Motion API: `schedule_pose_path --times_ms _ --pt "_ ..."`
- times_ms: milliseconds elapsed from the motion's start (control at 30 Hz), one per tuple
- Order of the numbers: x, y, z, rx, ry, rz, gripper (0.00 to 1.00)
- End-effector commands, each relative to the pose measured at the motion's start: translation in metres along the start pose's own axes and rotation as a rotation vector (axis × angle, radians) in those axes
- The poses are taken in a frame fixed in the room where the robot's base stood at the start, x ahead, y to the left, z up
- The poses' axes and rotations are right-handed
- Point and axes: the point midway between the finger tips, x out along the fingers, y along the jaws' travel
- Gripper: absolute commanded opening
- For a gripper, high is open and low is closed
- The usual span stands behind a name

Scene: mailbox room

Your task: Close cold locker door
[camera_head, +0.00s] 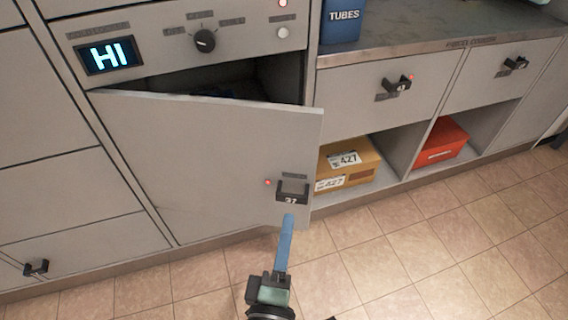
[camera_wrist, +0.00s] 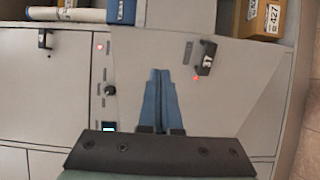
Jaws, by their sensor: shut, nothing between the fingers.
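The cold locker door (camera_head: 207,160) is a grey panel hinged on its left side. It stands partly open, with a dark gap showing along its top edge. A black handle marked 37 (camera_head: 291,191) sits near its right edge, with a red light to the left of it. My gripper (camera_head: 288,218) has blue fingers, shut and empty, with the tips just below the handle in the head view. In the wrist view the shut fingers (camera_wrist: 160,72) lie over the door face, beside the handle (camera_wrist: 207,60). I cannot tell whether they touch the door.
Above the door is a panel with an HI display (camera_head: 109,56) and a black knob (camera_head: 205,41). To the right, a cardboard box (camera_head: 347,168) and a red box (camera_head: 441,142) sit in open cubbies under drawers. The tiled floor (camera_head: 420,255) in front is clear.

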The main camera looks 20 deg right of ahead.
Motion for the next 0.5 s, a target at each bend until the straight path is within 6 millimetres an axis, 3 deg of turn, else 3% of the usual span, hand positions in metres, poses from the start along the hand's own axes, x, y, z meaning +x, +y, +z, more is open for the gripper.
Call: schedule_pose_path --times_ms 500 --pt "0.085 0.002 0.001 -0.001 -0.002 0.002 0.00"
